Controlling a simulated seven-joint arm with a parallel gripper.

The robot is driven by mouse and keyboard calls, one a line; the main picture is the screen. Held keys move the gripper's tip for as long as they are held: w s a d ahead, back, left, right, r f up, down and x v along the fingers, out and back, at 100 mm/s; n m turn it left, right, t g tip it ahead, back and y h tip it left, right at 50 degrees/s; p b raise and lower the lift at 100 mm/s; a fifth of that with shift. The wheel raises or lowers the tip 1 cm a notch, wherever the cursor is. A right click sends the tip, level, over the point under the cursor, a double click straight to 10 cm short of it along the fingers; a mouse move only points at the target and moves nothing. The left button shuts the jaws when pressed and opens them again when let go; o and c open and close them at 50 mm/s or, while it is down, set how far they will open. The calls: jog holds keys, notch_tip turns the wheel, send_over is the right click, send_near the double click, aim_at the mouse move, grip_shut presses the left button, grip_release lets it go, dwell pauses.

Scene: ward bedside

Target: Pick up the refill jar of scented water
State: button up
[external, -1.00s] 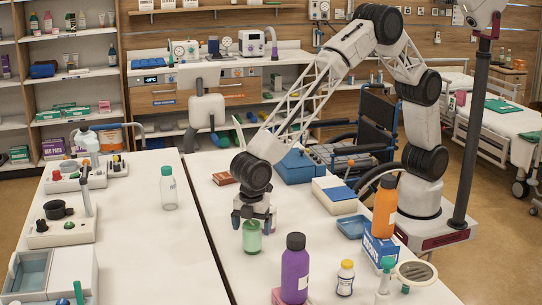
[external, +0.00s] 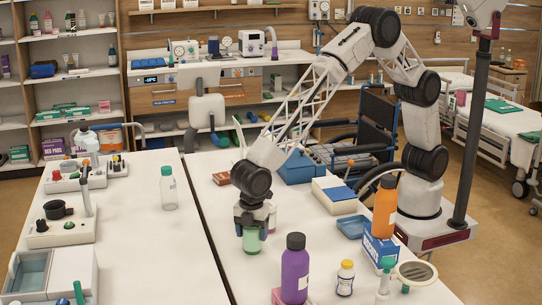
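A small green translucent jar (external: 251,243) stands on the right-hand white table. I cannot read a label on it, so I cannot confirm that it holds scented water. My gripper (external: 251,232) points down over this jar, with a dark fingertip on its left and right sides. The gripper hides the jar's lid and upper part. I cannot tell whether the fingers press on the jar or stand just apart from it. A pale pinkish jar (external: 272,217) stands close behind the gripper, partly hidden.
A purple bottle (external: 295,270) and a small white-labelled bottle (external: 345,279) stand in front. The table left of the gripper is clear.

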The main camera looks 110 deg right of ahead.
jog(key=c, duration=0.6)
jog(key=shift+c, duration=0.2)
jog(key=shift+r, duration=5)
